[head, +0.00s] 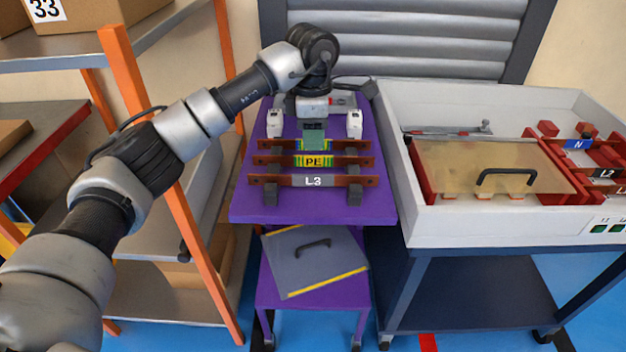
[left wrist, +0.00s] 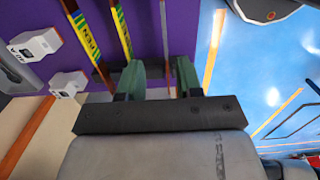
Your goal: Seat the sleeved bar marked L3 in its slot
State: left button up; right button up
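The sleeved bar marked L3 (head: 346,182) lies on dark supports at the front of the purple table, its sleeve grey. My left gripper (head: 314,136) is over the table and hides part of the rearmost bar in the head view. In the left wrist view its two green fingers (left wrist: 158,82) are apart with nothing between their tips that I can see held. A thin bar edge (left wrist: 163,32), probably L3, lines up with the gap between them. The white box (head: 412,217) on the right has red holders; I cannot make out which slot is L3's. My right gripper is not in view.
The bar marked PE (head: 345,161) lies just behind L3. Bars marked N (head: 577,144) and L2 (head: 606,173) sit in the box. A clear amber cover (head: 450,165) with a black handle spans the box's left part. Orange-posted shelving (head: 192,220) stands left.

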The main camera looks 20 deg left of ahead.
pick_arm(q)
send_over(313, 176)
jog(key=w, duration=0.1)
notch_tip(313, 176, down, 5)
jog(key=shift+s+f+p, duration=0.15)
jog(key=shift+s+f, duration=0.05)
jog(key=shift+f, duration=1.2)
jog(key=shift+s+f+p, duration=0.15)
jog(key=shift+f, duration=1.2)
jog(key=shift+c, duration=0.4)
grip_shut()
